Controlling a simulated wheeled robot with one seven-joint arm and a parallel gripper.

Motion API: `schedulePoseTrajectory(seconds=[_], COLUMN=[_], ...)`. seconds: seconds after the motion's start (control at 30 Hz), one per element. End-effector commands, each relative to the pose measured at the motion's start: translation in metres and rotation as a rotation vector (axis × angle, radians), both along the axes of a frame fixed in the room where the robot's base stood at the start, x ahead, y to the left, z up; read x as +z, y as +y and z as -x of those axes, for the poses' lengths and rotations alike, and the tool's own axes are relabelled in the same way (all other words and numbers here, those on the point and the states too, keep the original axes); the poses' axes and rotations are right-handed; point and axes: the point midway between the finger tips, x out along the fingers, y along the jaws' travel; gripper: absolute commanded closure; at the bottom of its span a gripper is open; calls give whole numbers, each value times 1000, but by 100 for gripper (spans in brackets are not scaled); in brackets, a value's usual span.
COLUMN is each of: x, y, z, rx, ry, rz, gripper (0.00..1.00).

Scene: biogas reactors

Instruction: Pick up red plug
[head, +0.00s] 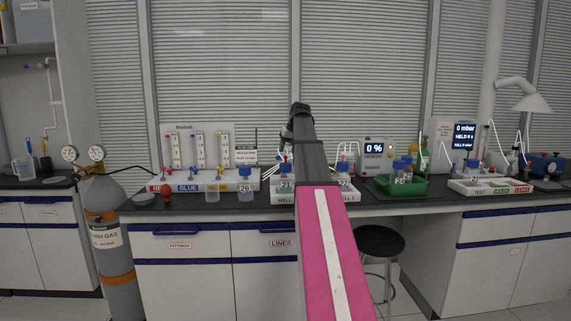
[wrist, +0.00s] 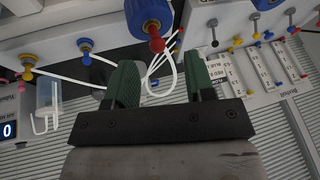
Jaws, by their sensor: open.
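In the wrist view a red plug (wrist: 156,43) sticks out of a blue bottle cap (wrist: 148,12), with a white tube looping beside it. It lies ahead of my gripper (wrist: 161,75), between the lines of the two green fingers and apart from them. The fingers are spread with nothing between them. In the head view my arm covers much of the middle of the bench. The capped bottle labelled 21 (head: 286,187) stands in a white tray just left of the arm, with a small red part (head: 285,159) above it.
A flowmeter panel (head: 197,150) stands left of the arm, with bottle 26 (head: 245,190) before it. A green tray (head: 398,189) and another white tray (head: 490,186) stand to the right. White tubes and other capped bottles crowd around the gripper. A stool (head: 379,242) stands below.

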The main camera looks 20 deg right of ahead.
Motion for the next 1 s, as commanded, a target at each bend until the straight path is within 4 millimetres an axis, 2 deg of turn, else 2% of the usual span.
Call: schedulePoseTrajectory(seconds=[0.23,0.5,0.53,0.67,0.7,1.0], x=[-33,-39,-39,-39,-39,-38], y=[3,4,4,4,4,4], z=[-11,-14,-14,-14,-14,-14], rx=[0,0,0,0,0,0], ry=[2,1,1,1,1,1], rz=[0,0,0,0,0,0], gripper=[51,51,54,96,100,100])
